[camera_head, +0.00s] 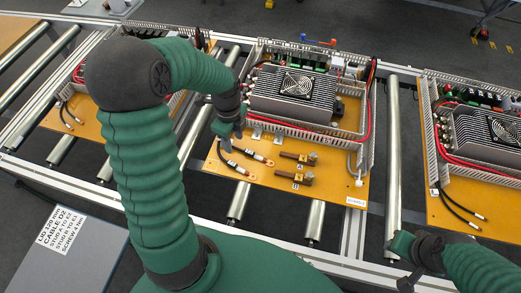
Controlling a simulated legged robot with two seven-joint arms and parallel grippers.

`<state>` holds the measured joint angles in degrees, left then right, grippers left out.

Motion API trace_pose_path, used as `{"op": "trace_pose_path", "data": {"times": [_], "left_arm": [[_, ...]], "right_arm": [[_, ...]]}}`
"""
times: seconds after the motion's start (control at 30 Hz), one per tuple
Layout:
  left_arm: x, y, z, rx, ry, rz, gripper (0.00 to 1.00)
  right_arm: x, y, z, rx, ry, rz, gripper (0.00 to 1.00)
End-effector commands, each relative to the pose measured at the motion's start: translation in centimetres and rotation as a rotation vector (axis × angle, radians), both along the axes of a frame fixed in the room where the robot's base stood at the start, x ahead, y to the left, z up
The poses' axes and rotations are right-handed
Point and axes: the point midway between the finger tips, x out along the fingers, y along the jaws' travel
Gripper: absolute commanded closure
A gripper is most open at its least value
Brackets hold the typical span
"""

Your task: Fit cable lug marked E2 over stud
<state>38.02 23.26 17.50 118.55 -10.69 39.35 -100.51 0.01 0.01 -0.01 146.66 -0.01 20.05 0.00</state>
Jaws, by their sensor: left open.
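Two black cables with copper lugs lie on the orange panel (340,191) of the middle unit. The upper lug (264,161) and the lower lug (246,175) point right, and I cannot read an E2 mark on either. Two brown bars carry studs to their right: an upper stud (313,156) and a lower stud (309,177). Both lugs lie apart from these studs. My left gripper (225,146) is open above the cables' left part, left of the lugs. My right gripper (405,280) is at the bottom right, away from the panel; its jaws are unclear.
A finned heat sink with a fan (297,84) and slotted grey ducts stand behind the lugs. Red and black wires run along the right duct. Similar units sit left and right (490,140) on the roller conveyor (393,150). A grey box with a label (62,230) is at lower left.

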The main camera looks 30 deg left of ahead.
Motion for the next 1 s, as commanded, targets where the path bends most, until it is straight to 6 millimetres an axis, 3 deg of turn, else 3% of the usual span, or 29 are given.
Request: {"op": "trace_pose_path", "data": {"times": [0.17,0.43,0.67,0.9,1.0], "left_arm": [[0.0,0.1,-2.8,-0.004,0.008,-0.011,0.56],[0.3,0.0,-9.9,-0.004,0.011,-0.010,0.56],[0.3,0.0,-12.5,0.000,0.007,-0.009,0.56],[0.5,0.2,-16.6,-0.002,0.008,-0.010,0.56],[0.6,0.3,-17.1,0.000,0.005,-0.009,0.56]], "right_arm": [[0.0,0.0,-0.5,0.000,0.001,0.000,0.64],[-0.1,0.0,-1.2,0.000,0.001,0.001,0.64],[0.0,0.0,-1.3,0.000,0.000,0.000,0.64],[0.0,0.0,-1.3,0.000,0.000,0.000,0.64],[0.0,0.0,-1.3,0.000,0.000,0.000,0.64]]}}
